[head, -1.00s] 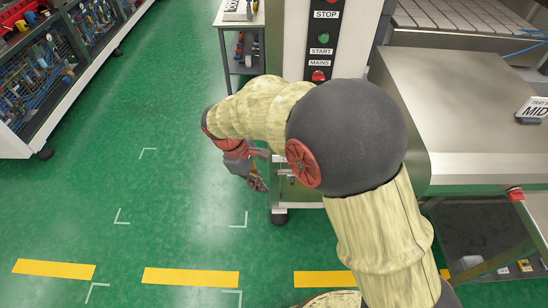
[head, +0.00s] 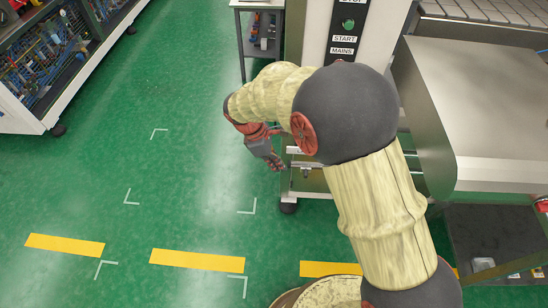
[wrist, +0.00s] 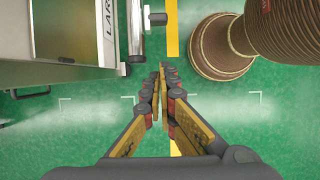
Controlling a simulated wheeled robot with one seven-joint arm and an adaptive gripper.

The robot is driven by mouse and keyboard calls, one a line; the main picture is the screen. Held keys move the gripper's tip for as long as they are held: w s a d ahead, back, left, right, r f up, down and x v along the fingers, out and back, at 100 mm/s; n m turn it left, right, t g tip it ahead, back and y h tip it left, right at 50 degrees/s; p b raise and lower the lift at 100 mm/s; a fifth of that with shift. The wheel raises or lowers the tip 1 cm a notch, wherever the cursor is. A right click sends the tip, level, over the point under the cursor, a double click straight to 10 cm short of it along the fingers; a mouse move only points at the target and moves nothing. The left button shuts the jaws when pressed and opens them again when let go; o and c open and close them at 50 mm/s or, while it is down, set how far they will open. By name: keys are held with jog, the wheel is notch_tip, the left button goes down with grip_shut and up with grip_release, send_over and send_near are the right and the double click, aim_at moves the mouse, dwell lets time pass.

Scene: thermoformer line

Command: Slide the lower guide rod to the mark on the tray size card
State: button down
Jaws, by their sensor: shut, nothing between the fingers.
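My gripper (head: 281,166) is shut and empty beside the lower front of the machine. In the wrist view its fingers (wrist: 163,70) meet over the green floor, just right of the machine. A metal rod-like part (head: 306,170) runs along the machine's lower front, close to the fingertips; I cannot tell whether they touch. The wrist view shows a silver bar (wrist: 135,30) and a dark-ended stub (wrist: 157,18) ahead of the fingers. I cannot tell which part is the lower guide rod.
The control panel (head: 346,28) with a green START button is above my arm. A metal cover (head: 480,110) stands to the right. The marked green floor (head: 150,180) at left is clear.

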jog(key=shift+s+d+f, duration=0.1)
jog(key=shift+d+f, duration=0.35)
jog(key=shift+d, duration=0.4)
jog(key=shift+w+d+f, duration=0.1)
jog(key=shift+d+f, duration=0.3)
jog(key=shift+d, duration=0.45)
jog(key=shift+s+d+f, duration=0.1)
jog(key=shift+d+f, duration=0.35)
jog(key=shift+d, duration=0.4)
